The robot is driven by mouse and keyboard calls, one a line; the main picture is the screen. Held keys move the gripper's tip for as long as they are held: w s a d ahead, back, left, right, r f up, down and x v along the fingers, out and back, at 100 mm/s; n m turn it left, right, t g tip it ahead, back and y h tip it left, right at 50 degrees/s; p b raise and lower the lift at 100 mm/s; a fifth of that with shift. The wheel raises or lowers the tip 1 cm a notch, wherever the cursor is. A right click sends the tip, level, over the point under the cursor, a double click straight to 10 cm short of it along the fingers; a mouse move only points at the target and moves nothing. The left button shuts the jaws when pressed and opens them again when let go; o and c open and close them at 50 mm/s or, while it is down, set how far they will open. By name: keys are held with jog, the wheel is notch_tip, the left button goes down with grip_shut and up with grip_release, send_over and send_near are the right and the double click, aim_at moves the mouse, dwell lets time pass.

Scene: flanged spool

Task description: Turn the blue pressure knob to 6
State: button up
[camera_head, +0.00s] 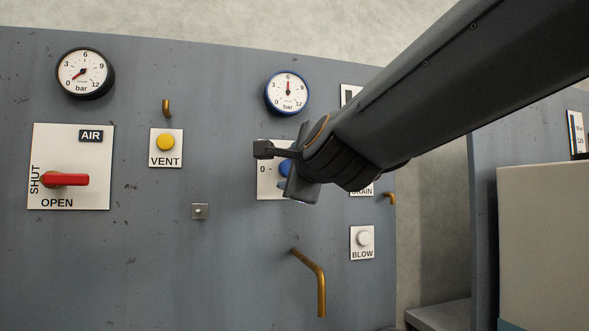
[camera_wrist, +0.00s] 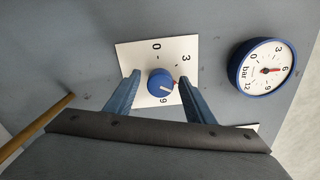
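The blue pressure knob (camera_wrist: 158,82) sits on a white scale plate (camera_wrist: 130,57) that shows 0, 3 and a third, sideways numeral like a 6 or 9. A pale line on the knob points toward lower right, between the 3 and that numeral; a small red mark is beside it. My gripper (camera_wrist: 160,88) is open, one finger on each side of the knob, with gaps visible. In the head view the knob (camera_head: 285,167) is mostly hidden by my gripper (camera_head: 278,168). The blue-rimmed gauge (camera_head: 287,93) has its red needle at about 6; it also shows in the wrist view (camera_wrist: 262,68).
On the left are a black-rimmed gauge (camera_head: 84,73) near 0, a red AIR handle (camera_head: 64,180) and a yellow VENT button (camera_head: 166,142). A white BLOW button (camera_head: 363,238) and brass pipe (camera_head: 319,285) are below my gripper. The pipe also shows in the wrist view (camera_wrist: 40,125).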

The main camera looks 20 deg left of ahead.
jog(key=shift+s, duration=0.1)
jog(key=p+v, duration=0.7)
jog(key=shift+s+p, duration=0.25)
jog(key=shift+p, duration=0.05)
jog(key=shift+d, duration=0.15)
jog(key=shift+f, duration=0.1)
dwell(0.6)
